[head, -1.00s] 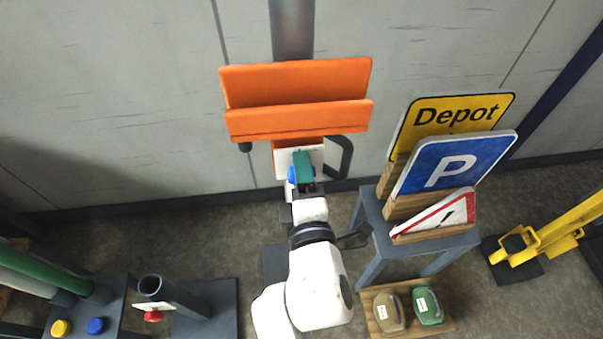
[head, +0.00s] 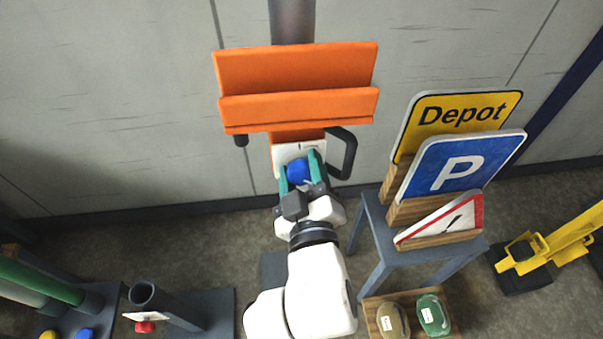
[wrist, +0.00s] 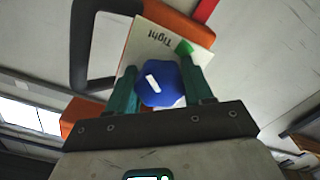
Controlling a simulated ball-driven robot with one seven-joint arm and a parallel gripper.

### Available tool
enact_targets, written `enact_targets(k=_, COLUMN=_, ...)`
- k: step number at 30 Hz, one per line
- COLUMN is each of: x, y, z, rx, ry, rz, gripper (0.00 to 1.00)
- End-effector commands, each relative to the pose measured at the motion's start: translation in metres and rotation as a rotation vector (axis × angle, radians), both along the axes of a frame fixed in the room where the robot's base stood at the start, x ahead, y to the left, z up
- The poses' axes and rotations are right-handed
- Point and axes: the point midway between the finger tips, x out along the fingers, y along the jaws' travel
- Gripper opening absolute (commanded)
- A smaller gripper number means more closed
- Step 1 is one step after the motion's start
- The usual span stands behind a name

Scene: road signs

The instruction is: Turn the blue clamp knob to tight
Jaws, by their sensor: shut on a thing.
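The blue clamp knob (head: 298,172) sits on a white plate (head: 290,152) below the orange sign holder (head: 298,105). In the wrist view the knob (wrist: 161,84) is a rounded blue knob with a white mark, lying between the green fingers. The plate (wrist: 150,45) there bears the word "Tight" and a green mark (wrist: 184,47). My gripper (head: 299,170) has one finger on each side of the knob and is shut on it. The knob's white mark slants and does not point straight at the green mark.
A black handle (head: 345,153) is right of the plate. A grey stand (head: 425,252) at right holds the yellow Depot sign (head: 457,118), the blue P sign (head: 460,165) and a triangular sign (head: 445,220). A red-knobbed tube base (head: 150,300) stands lower left.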

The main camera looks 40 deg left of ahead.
Motion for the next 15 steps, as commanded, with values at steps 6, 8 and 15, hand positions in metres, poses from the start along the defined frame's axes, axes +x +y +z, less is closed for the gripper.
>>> enact_targets(k=6, x=0.0034, y=-0.0029, z=-0.0035, rx=0.13, ry=0.157, rz=-0.01, gripper=0.21)
enact_targets(k=8, x=0.0032, y=-0.0027, z=-0.0035, rx=0.169, ry=0.2, rz=-0.009, gripper=0.21)
enact_targets(k=15, x=0.0023, y=-0.0021, z=-0.0039, rx=0.316, ry=0.373, rz=-0.009, gripper=0.2)
